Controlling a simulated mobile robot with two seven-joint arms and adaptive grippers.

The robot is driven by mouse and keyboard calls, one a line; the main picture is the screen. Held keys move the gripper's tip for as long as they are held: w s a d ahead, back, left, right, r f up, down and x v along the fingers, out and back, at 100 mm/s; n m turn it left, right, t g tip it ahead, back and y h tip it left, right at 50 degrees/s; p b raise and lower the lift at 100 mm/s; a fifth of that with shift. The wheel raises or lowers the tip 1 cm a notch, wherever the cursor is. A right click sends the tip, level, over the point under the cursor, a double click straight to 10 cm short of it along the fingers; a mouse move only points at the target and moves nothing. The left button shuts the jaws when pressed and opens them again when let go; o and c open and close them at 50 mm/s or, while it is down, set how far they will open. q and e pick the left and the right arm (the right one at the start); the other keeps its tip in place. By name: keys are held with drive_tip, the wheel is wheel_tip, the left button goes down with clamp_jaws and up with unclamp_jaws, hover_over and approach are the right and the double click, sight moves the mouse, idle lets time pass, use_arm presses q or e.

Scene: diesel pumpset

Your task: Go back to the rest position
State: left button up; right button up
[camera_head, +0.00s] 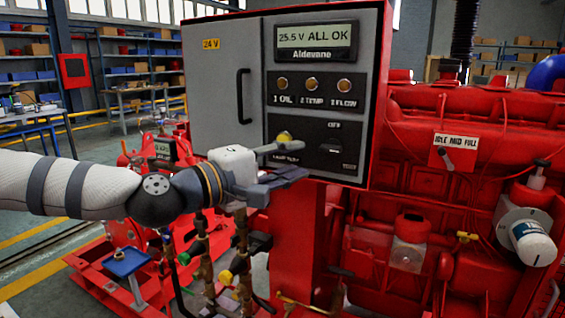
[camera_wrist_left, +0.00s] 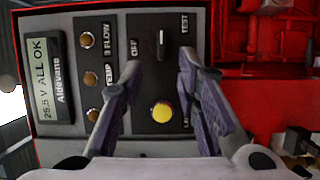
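My left gripper (camera_head: 302,158) is in front of the lower part of the grey control panel (camera_head: 222,80). It is open and empty. In the left wrist view its two fingers (camera_wrist_left: 160,66) stand apart, with a yellow button (camera_wrist_left: 162,112) showing between them. The same button (camera_head: 284,136) shows just above the upper finger in the head view. Whether a finger touches the panel, I cannot tell. A black rotary switch (camera_head: 333,148) marked OFF and TEST is right of the gripper. The display (camera_head: 317,38) reads 25.5 V ALL OK. My right gripper is not in view.
The red engine (camera_head: 470,120) fills the right side, with a lever plate (camera_head: 453,152) marked IDLE MID FULL. Brass pipes and valves (camera_head: 240,262) stand below my left arm. Shelves (camera_head: 130,62) and a workbench stand farther back at left. Open floor lies at far left.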

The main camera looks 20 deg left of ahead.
use_arm(q)
drive_tip(key=shift+v, duration=1.35)
